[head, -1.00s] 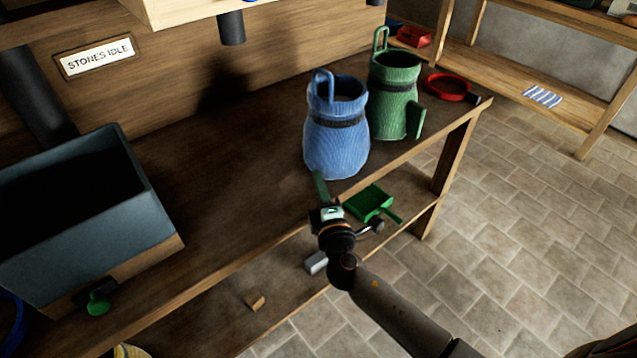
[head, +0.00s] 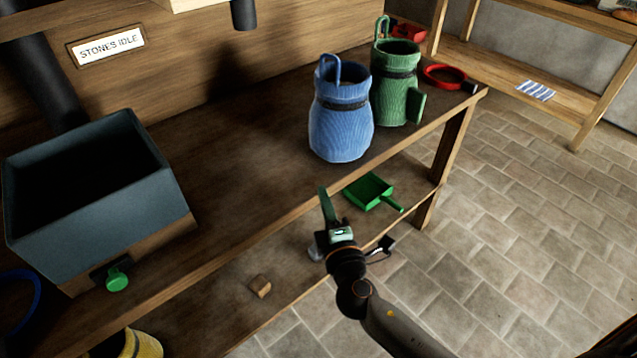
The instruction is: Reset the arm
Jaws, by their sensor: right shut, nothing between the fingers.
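My right gripper (head: 325,203) is in the head view, at the end of the arm that comes in from the lower right. Its fingers are shut with nothing held. It is in front of the bench's front edge, below the blue sack-like container (head: 340,125) in the picture and apart from it. My left gripper is not in view.
A green container (head: 396,90) and a red ring (head: 444,76) stand on the bench (head: 225,170). A grey-blue bin (head: 95,190) with a green knob (head: 117,279) is at left. The lower shelf holds a green dustpan (head: 370,191) and a small brown block (head: 260,286). Floor at right is clear.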

